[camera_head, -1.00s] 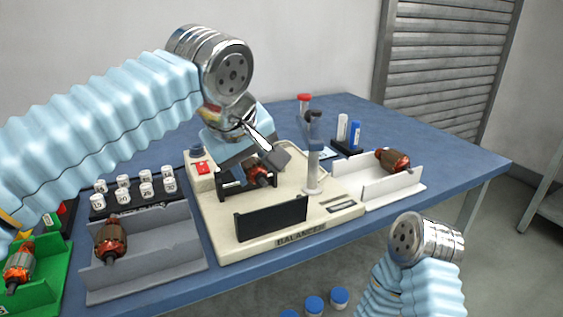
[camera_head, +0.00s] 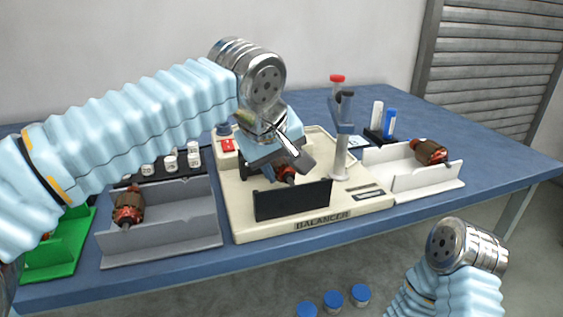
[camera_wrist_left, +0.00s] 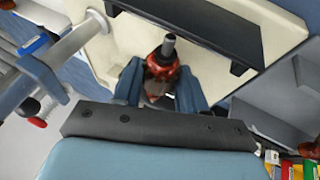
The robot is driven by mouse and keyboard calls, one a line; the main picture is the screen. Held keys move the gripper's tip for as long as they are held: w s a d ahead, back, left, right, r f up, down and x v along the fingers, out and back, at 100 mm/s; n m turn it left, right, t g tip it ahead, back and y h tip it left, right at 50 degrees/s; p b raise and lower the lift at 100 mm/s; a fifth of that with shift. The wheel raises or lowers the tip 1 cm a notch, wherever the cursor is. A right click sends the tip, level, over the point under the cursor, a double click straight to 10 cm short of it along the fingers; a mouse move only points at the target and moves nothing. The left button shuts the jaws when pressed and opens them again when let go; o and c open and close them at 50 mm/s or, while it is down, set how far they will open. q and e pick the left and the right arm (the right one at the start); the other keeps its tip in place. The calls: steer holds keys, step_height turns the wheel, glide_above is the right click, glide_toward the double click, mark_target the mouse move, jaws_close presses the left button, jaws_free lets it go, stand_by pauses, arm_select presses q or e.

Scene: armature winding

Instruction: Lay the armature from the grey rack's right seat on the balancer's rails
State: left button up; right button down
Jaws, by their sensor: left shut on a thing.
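My left gripper (camera_head: 290,163) is shut on a copper-and-dark armature (camera_head: 286,173) above the cream balancer (camera_head: 375,201). In the left wrist view the armature (camera_wrist_left: 163,72) sits between the two blue-grey fingers, its shaft end pointing at the black front rail (camera_wrist_left: 205,35). In the head view the front rail (camera_head: 292,200) hides the armature's lower part; the gripper covers most of the rear rail. I cannot tell whether the shaft touches the rails. The grey rack (camera_head: 185,232) has an armature (camera_head: 127,206) in its left seat; its right seat is empty. My right gripper is out of view.
A post (camera_head: 341,140) with an arm stands on the balancer, right of the rails. A white rack (camera_head: 425,180) with an armature (camera_head: 430,152) is at right. A green rack (camera_head: 60,250) is at left, partly behind my arm. Small white weights (camera_head: 172,163) stand behind the grey rack.

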arm_select(q)
steer(key=shift+f+b, duration=0.35)
steer(key=shift+f, duration=0.1)
stand_by(0.7)
steer(key=o, duration=1.3)
steer(key=shift+c, duration=0.2)
steer(key=p+v, duration=0.2)
steer(key=v, duration=1.1)
steer(key=shift+s+r, duration=0.2)
steer(key=shift+r, duration=0.15)
